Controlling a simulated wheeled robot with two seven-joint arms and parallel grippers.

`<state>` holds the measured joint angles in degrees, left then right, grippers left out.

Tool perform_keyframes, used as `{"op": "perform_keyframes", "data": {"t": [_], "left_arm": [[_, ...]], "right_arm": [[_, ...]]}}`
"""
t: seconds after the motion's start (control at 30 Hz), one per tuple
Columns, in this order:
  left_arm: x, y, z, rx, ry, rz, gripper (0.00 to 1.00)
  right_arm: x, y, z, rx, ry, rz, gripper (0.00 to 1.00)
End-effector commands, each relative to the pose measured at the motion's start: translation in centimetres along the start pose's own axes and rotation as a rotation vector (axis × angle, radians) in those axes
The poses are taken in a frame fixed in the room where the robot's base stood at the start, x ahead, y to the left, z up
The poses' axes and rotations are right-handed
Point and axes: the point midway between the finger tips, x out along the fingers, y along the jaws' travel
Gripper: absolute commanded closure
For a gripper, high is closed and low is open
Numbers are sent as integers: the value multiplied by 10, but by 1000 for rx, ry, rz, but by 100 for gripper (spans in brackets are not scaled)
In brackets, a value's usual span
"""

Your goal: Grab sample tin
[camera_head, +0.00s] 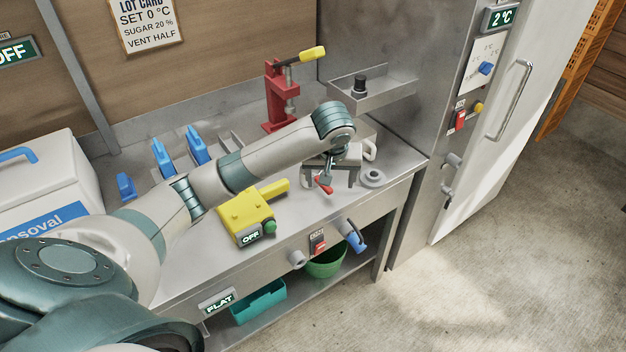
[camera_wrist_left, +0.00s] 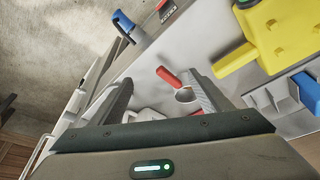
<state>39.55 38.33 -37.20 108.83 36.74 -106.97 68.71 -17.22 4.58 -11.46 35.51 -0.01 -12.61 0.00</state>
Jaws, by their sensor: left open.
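A small round metal cup with a red handle (camera_wrist_left: 170,78), the likeliest sample tin, shows in the left wrist view. Its metal part lies beside the right-hand finger, and the red handle points up and left between the fingers. In the head view the red handle (camera_head: 325,187) shows just below my left gripper (camera_head: 335,168) at the bench front; the rest is mostly hidden by the gripper. My left gripper is open in the wrist view (camera_wrist_left: 158,84), its fingers on either side of the handle. I cannot tell whether they touch it. My right gripper is not in view.
A yellow box (camera_head: 246,215) with an OFF display stands left of the gripper. A grey ring (camera_head: 371,178) lies to its right. A red press (camera_head: 278,100) stands behind. A steel cabinet (camera_head: 450,130) closes the right side. Blue-handled items (camera_head: 197,145) stand back left.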

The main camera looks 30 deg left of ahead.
Motion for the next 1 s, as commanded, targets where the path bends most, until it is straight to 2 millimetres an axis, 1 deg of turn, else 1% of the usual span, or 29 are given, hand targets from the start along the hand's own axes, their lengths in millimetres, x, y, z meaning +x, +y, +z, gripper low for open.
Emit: {"op": "perform_keyframes", "data": {"t": [0.03,0.1,0.2,0.3,0.43,0.77,0.87,1.0], "left_arm": [[-14,-8,-20,-43,16,-21,29],[-29,-16,-37,-98,26,-46,29],[-45,-27,-55,-161,37,-74,29],[-55,-34,-65,-202,44,-90,29],[-60,-37,-70,-222,46,-98,29],[-59,-37,-70,-223,46,-98,29],[-56,-38,-70,-223,45,-98,29],[-43,-39,-71,-223,44,-99,29]], "right_arm": [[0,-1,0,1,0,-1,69],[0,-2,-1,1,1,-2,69],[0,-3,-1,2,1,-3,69],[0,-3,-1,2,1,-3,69],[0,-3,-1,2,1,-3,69],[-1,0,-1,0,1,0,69],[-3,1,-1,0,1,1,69],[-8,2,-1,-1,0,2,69]]}}
